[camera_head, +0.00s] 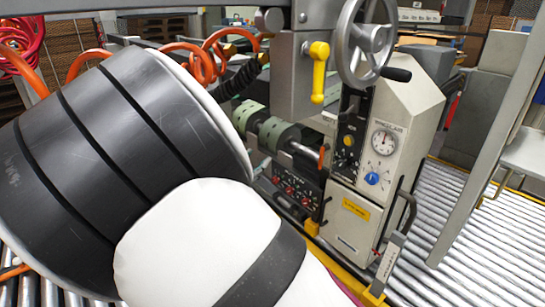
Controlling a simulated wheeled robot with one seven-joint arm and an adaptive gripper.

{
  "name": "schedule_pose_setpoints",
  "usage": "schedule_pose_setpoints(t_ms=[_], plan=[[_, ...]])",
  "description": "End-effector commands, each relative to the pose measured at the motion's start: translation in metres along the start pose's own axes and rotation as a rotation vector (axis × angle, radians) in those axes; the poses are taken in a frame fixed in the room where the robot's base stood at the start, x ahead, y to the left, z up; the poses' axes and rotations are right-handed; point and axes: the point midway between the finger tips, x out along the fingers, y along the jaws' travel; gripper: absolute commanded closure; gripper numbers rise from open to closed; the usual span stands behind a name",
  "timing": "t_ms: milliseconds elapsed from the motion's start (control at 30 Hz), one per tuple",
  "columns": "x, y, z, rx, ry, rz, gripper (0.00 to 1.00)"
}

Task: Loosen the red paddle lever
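I cannot clearly make out a red paddle lever. A small orange-red upright piece (322,157) shows at the end of a metal shaft on the machine, and I cannot tell whether it is the lever. A yellow lever (318,72) hangs down from a grey housing at upper centre. My own white and black arm fills the left and lower middle and hides part of the machine. My gripper is not in view.
The beige machine cabinet (408,112) carries a handwheel (364,45), a round gauge (384,141) and a blue knob (372,178). Orange coiled hoses (205,62) run behind my arm. A roller conveyor (462,245) lies right, beside a grey post (487,150).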

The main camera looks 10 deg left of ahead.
Motion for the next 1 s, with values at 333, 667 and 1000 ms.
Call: schedule_pose_setpoints(t_ms=[333, 667, 1000], plan=[[0.011, -0.031, 0.03, 0.096, 0.001, -0.107, 0.65], [0.013, -0.036, 0.034, 0.11, 0.002, -0.123, 0.65], [0.023, -0.079, 0.072, 0.239, -0.005, -0.262, 1.0]])
